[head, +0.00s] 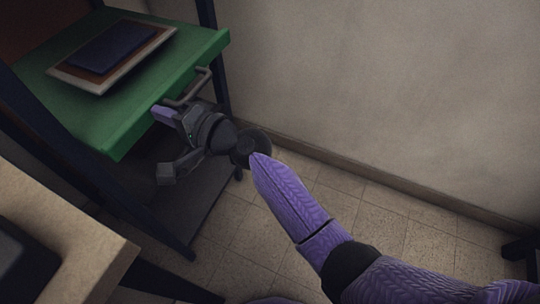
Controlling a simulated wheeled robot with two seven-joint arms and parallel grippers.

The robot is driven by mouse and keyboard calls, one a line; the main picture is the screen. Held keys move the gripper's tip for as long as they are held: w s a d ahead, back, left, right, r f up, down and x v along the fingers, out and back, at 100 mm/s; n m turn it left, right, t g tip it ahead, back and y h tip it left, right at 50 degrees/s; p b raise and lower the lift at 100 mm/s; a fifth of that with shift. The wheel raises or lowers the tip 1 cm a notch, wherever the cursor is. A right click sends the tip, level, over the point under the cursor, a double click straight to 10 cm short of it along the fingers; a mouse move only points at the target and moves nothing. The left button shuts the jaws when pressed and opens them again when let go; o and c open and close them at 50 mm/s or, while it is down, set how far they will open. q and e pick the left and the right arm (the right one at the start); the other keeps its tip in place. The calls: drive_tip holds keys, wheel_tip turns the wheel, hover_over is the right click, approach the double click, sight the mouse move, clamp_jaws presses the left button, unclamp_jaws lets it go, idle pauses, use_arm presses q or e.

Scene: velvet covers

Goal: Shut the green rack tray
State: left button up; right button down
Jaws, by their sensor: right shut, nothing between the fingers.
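The green rack tray (75,100) is at the upper left in the head view, in a dark-framed rack. Its front edge carries a grey bar handle (203,82). The tray's front sticks out past the rack's near posts. My right gripper (165,115) is at the tray's front face, just below the handle, and it is shut with nothing held. Its fingertips are close to the green front; I cannot tell whether they touch. My left gripper is out of view.
A dark flat item on a framed board (75,78) lies on the tray. A light wooden table corner (105,262) with a dark object (22,265) is at the lower left. A dark lower shelf (185,205) sits below the tray. A plain wall (400,80) stands at the right; tiled floor (390,225) is open below it.

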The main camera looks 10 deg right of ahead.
sight(140, 105)
drive_tip(key=b+x, duration=0.1)
drive_tip(key=x, duration=0.4)
drive_tip(key=shift+w+a+f+b, duration=0.1)
drive_tip(key=shift+w+a+b, duration=0.05)
drive_tip(key=shift+b, duration=0.25)
drive_tip(key=shift+r, duration=0.3)
drive_tip(key=shift+r, duration=0.2)
